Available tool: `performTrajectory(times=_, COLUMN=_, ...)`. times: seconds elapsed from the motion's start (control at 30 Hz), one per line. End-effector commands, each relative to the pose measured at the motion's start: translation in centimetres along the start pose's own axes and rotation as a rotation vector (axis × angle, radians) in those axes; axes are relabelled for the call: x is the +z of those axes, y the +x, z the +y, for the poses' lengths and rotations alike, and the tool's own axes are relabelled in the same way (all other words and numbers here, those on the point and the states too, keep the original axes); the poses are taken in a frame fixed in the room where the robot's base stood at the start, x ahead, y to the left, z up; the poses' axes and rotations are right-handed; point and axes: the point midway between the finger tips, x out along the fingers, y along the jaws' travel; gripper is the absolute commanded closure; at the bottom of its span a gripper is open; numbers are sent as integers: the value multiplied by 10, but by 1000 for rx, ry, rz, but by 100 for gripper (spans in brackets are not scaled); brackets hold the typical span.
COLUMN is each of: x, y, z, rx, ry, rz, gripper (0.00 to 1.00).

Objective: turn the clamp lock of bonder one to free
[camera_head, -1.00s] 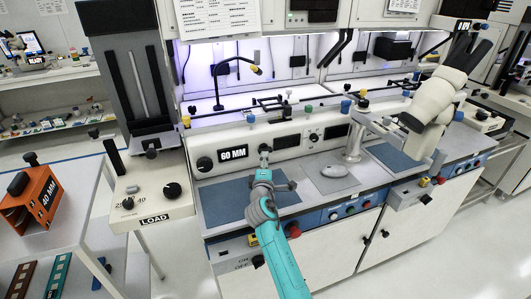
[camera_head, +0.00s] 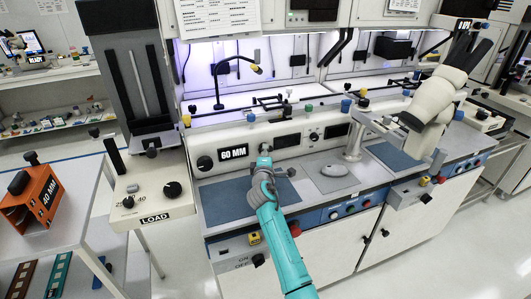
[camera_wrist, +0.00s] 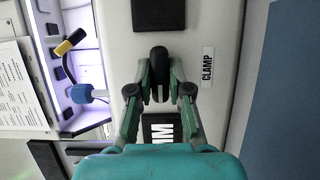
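The clamp lock of bonder one is a black knob (camera_wrist: 159,70) on the pale front panel, beside the CLAMP label (camera_wrist: 208,67) in the wrist view. My gripper (camera_wrist: 160,82) reaches it with one finger on each side. The fingers are spread around the knob and seem close to its sides; contact cannot be made out. In the head view my gripper (camera_head: 263,164) is at the panel, right of the 60 MM display (camera_head: 233,155), and hides the knob. The lock's free mark is not visible.
A round black knob (camera_head: 205,163) sits left of the display. A blue mat (camera_head: 222,203) lies below on the bench, with a grey rounded object (camera_head: 334,170) to the right. A white microscope (camera_head: 432,105) stands further right. The LOAD unit (camera_head: 150,200) is left.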

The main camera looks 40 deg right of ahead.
Motion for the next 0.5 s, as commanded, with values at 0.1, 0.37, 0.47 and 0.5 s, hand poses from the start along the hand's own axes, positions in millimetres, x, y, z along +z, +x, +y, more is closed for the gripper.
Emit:
performTrajectory(times=0.1, x=0, y=0, z=0, rx=-1, ry=0, rz=0, gripper=100)
performTrajectory(times=0.37, x=0, y=0, z=0, rx=-13, ry=33, rz=0, gripper=100)
performTrajectory(times=0.47, x=0, y=0, z=1, rx=-30, ry=73, rz=0, gripper=100)
performTrajectory(times=0.5, x=0, y=0, z=1, rx=-39, ry=94, rz=0, gripper=100)
